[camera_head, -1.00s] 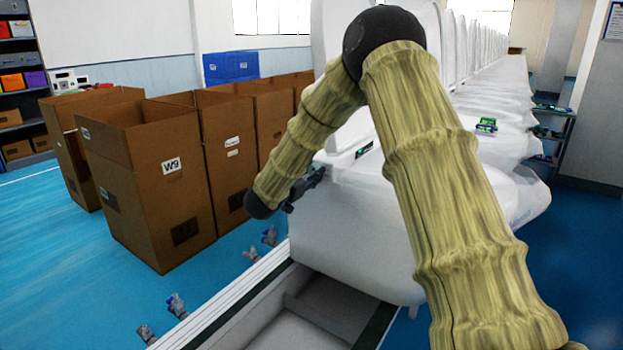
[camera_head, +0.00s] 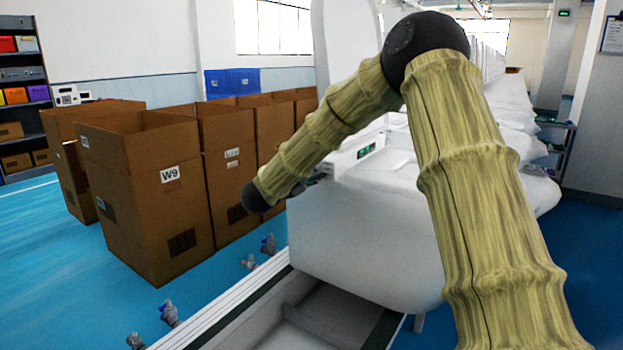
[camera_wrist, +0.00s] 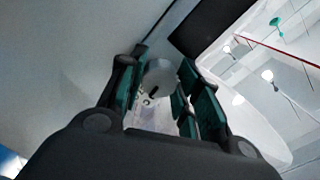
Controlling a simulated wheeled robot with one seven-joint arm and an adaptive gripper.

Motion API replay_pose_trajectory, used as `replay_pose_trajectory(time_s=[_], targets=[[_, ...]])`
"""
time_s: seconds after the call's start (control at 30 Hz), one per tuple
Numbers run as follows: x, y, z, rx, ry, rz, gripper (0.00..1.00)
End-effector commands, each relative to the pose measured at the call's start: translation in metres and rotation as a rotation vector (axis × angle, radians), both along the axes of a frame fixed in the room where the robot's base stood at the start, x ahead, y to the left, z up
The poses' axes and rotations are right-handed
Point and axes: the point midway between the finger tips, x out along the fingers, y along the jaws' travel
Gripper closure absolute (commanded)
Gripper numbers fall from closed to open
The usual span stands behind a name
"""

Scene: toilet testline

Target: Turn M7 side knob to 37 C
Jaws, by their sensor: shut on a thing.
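Tall brown cartons (camera_head: 150,200), one marked W9, stand on the blue floor at left.

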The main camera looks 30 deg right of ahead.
Motion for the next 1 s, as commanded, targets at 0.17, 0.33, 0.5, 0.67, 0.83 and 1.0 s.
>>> replay_pose_trajectory(time_s=[0.17, 0.33, 0.5, 0.67, 0.83, 1.0], targets=[[-0.0011, -0.0003, -0.0037, 0.024, -0.052, -0.002, 0.91], [-0.0012, -0.0004, -0.003, 0.036, -0.077, -0.003, 0.91], [-0.0013, -0.0004, -0.0029, 0.037, -0.082, -0.003, 0.91], [-0.0013, -0.0003, -0.003, 0.037, -0.082, -0.003, 0.91], [-0.0014, -0.0002, -0.0032, 0.037, -0.081, -0.002, 0.54], [-0.0006, 0.0002, -0.002, 0.037, -0.083, -0.001, 0.45]])
